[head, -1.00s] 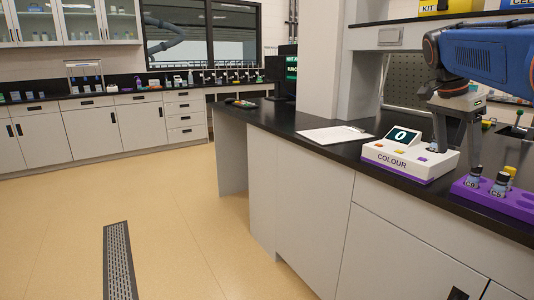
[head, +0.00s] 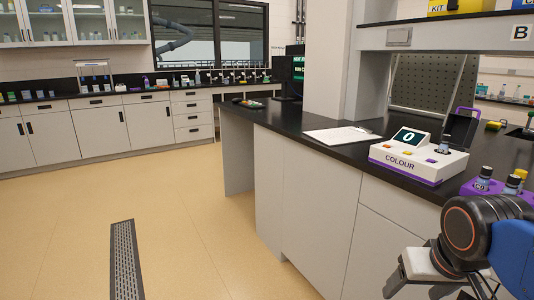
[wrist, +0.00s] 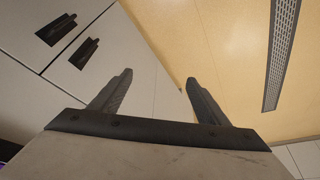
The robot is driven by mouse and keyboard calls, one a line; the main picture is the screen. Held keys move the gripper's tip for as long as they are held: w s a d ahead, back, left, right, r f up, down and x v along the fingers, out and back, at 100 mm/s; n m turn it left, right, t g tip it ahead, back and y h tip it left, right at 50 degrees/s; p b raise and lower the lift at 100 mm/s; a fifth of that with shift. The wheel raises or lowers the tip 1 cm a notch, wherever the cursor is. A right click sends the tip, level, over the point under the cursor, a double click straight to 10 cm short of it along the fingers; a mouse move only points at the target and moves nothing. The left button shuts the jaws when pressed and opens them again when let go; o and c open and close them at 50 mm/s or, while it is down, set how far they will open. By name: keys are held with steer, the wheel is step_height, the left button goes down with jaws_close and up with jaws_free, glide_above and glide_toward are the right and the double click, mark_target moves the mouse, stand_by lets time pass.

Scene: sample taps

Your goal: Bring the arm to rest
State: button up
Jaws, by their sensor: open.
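My gripper shows in the wrist view (wrist: 158,92) with its two dark fingers apart and nothing between them. Past the fingers are the pale cabinet fronts and the tan floor. In the head view my arm is folded low at the lower right, in front of the bench cabinets, and the fingers are mostly cut off by the bottom edge. The white COLOUR meter (head: 417,160) stands on the black bench, reading 0, with a dark-capped vial (head: 444,144) upright in its well. My arm is apart from it.
A purple rack (head: 471,187) with capped vials is on the bench, partly hidden behind my arm. A clipboard (head: 341,135) lies left of the meter. The bench edge and cabinets (head: 305,205) are close to my arm. The floor (head: 185,220) to the left is clear.

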steer(key=s+f, duration=0.1)
steer(key=s+a+f+n, duration=0.1)
steer(key=f, duration=0.1)
steer(key=shift+a+f, duration=0.1)
steer(key=shift+c, duration=0.6)
stand_by(0.3)
